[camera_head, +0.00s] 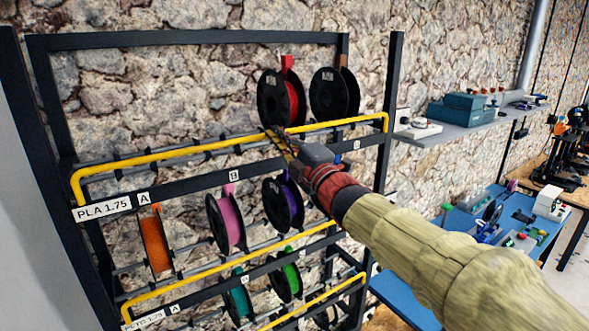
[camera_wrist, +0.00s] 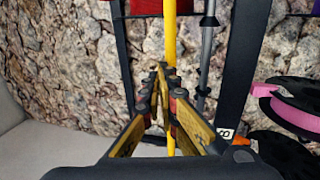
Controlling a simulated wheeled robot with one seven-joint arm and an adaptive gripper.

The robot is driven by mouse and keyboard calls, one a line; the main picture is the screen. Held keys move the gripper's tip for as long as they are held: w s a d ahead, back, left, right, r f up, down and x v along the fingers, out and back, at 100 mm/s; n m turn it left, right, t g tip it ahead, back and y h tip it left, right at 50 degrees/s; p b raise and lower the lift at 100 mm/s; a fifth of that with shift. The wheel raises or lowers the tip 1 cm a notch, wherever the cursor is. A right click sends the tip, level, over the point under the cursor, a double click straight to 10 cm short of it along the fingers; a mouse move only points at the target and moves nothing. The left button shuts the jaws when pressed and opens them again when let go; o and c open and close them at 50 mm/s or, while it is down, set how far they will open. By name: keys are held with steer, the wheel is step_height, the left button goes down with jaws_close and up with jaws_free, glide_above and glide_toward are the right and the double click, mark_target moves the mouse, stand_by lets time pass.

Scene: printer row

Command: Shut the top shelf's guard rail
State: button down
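The top shelf's yellow guard rail (camera_head: 190,150) runs across the rack above the dark beam labelled PLA 1.75 (camera_head: 101,211), its bent ends near the two posts. My gripper (camera_head: 277,139) reaches in from the right and is at the middle of this rail. In the wrist view the rail (camera_wrist: 170,32) runs from the top edge down behind the fingertips and shows again between the fingers. My gripper (camera_wrist: 164,78) has its fingertips together. Whether they touch the rail cannot be told. My gripper hides a short part of the rail.
A red spool (camera_head: 281,98) and a dark spool with a brown tab (camera_head: 334,94) stand behind the rail, close to my gripper. Orange (camera_head: 154,244), pink (camera_head: 226,219) and purple (camera_head: 283,204) spools hang below. A blue workbench (camera_head: 500,215) stands at the right.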

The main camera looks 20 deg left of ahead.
steer(key=shift+f, duration=0.1)
steer(key=r+b+v, duration=0.2)
steer(key=b+v, duration=0.1)
steer(key=v, duration=0.5)
steer(key=shift+s+d, duration=0.35)
steer(key=shift+d, duration=0.15)
steer(key=shift+r, duration=0.1)
stand_by(0.3)
